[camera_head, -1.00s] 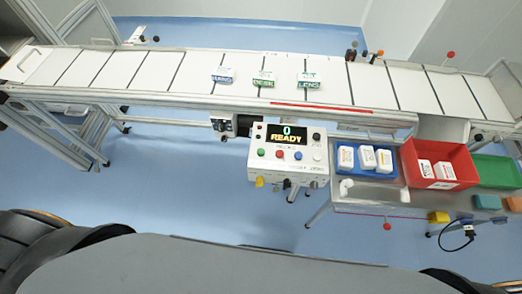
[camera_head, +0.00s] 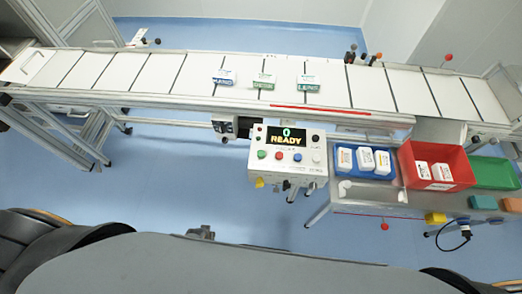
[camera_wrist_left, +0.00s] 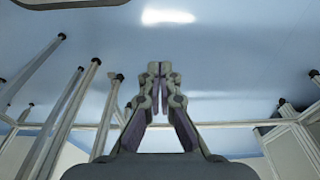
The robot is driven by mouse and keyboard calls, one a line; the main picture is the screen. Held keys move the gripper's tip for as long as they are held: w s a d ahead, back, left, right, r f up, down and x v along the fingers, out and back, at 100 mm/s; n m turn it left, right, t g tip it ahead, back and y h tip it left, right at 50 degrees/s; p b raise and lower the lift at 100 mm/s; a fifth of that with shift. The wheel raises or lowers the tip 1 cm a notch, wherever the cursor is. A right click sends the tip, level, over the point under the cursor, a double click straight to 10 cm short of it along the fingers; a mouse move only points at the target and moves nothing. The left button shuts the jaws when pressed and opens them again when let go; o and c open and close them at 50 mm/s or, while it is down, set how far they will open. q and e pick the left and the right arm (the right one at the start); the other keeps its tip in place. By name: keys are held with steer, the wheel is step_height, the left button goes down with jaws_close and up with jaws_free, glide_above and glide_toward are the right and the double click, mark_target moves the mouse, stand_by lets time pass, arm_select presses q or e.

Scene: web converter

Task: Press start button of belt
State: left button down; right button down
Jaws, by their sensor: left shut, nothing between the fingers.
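The control box (camera_head: 287,165) stands in front of the belt, its display (camera_head: 286,138) reading "0 READY". Its front row holds a green button (camera_head: 262,154), a red button (camera_head: 279,155), a blue button (camera_head: 297,157) and a white one (camera_head: 316,158). No labels by the buttons are legible. The white belt (camera_head: 150,72) carries three small boxes (camera_head: 263,81). My left gripper (camera_wrist_left: 159,70) is shut and empty in the wrist view, over blue floor. A small grey tip, apparently this gripper (camera_head: 200,232), shows low in the head view, apart from the box. My right gripper is out of view.
Right of the control box, a side table holds a blue tray (camera_head: 342,172) of white packs, a red bin (camera_head: 405,158) and a green tray (camera_head: 497,171). A yellow knob (camera_head: 259,182) sits at the box's lower front. Open floor lies left of the box.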

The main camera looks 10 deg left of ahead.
arm_select(q)
steer(key=w+d+r+t+h+p, duration=0.1)
steer(key=w+d+r, duration=0.2)
steer(key=w+r, duration=0.45)
steer(key=w+d+r+t+h+p, duration=0.1)
steer(key=w+d+r+p, duration=0.15)
steer(key=w+r, duration=0.5)
steer(key=w+d+r+h+p, duration=0.1)
steer(key=w+d+r, duration=0.3)
steer(key=r, duration=0.4)
steer(key=w+d+r+t+h+p, duration=0.1)
steer(key=w+d+r, duration=0.3)
steer(key=r, duration=0.5)
steer(key=w+d+r+t+h+p, duration=0.1)
steer(key=w+d+r, duration=0.3)
steer(key=r, duration=0.4)
steer(key=shift+w+r+m+h, duration=0.15)
steer(key=shift+w+m+h, duration=0.15)
steer(key=shift+w+h, duration=0.55)
steer(key=shift+s, duration=0.1)
steer(key=b, duration=0.8)
glide_above(259, 154)
step_height(259, 154, down, 7)
steer(key=shift+r, duration=0.1)
step_height(259, 154, down, 2)
steer(key=shift+b, duration=0.35)
steer(key=shift+f, duration=0.2)
steer(key=shift+f, duration=0.25)
